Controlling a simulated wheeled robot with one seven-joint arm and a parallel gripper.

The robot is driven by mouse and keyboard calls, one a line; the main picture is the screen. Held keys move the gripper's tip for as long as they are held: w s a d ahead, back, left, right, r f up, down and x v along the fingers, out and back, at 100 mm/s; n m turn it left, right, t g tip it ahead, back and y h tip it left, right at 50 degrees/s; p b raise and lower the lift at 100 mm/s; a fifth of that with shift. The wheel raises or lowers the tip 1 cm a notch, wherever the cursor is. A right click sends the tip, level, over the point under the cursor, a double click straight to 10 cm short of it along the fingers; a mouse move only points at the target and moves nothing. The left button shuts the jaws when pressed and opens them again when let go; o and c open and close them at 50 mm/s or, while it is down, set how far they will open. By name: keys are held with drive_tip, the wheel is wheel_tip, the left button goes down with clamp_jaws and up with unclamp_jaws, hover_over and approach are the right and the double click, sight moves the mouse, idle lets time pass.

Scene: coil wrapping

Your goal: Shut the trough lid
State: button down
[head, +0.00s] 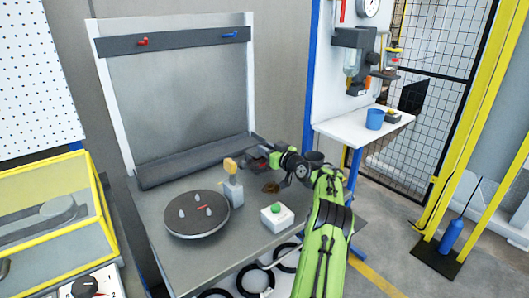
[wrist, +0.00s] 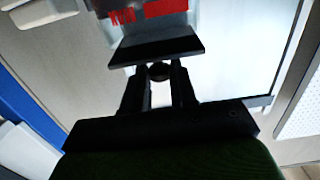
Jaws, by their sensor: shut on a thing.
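A long dark grey trough-like piece (head: 200,166) runs along the back of the bench; I cannot tell its lid apart from its body. My gripper (head: 262,160) is near its right end, small and partly hidden by my own arm. In the wrist view my gripper (wrist: 160,88) is shut on a small dark round piece (wrist: 160,70), like a knob or bar end, just below a dark flat plate (wrist: 155,46). Behind the plate is a grey part with a red label (wrist: 165,10). Whether the held piece belongs to the lid is unclear.
On the bench are a round dark turntable (head: 197,214) with small pegs, a grey block with a yellow top (head: 232,182) and a white box with a green button (head: 277,216). A white-framed panel (head: 180,90) stands behind. A side shelf (head: 350,130) is at right.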

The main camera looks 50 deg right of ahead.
idle(0.3)
drive_tip(key=c, duration=0.9)
unclamp_jaws()
drive_tip(key=v, duration=1.5)
drive_tip(key=shift+s+a, duration=0.15)
drive_tip(key=shift+s, duration=0.2)
drive_tip(key=shift+f, duration=0.15)
